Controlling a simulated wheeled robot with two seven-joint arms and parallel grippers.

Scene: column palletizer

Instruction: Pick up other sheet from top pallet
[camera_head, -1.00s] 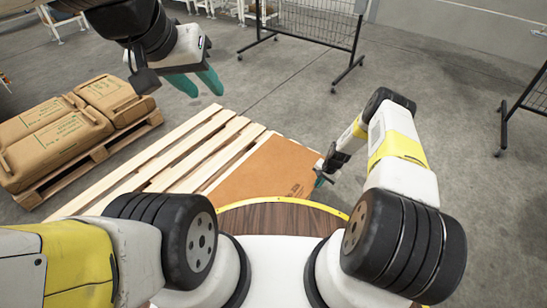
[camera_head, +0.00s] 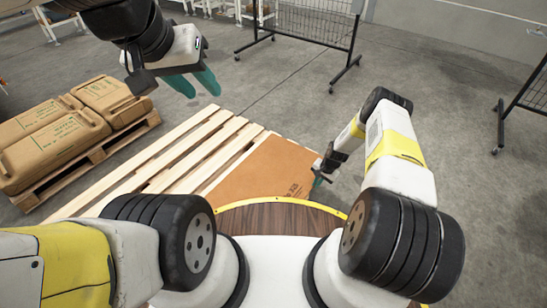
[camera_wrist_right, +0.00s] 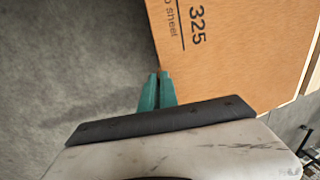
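A flat brown sheet (camera_head: 255,172) with dark print lies on the right part of a wooden pallet (camera_head: 190,150). It fills the upper right of the right wrist view (camera_wrist_right: 240,50). My right gripper (camera_head: 318,180) is at the sheet's right edge in the head view. In the right wrist view its green fingers (camera_wrist_right: 157,78) are close together at the sheet's near corner, with the edge seeming to run between them. My left gripper (camera_head: 195,84) is open and empty, held above the floor beyond the pallet's slats.
Another pallet (camera_head: 95,155) with several brown sacks (camera_head: 60,135) stands at left. Black wire mesh racks stand at the back (camera_head: 305,22) and far right (camera_head: 525,100). Grey floor is free right of the pallet.

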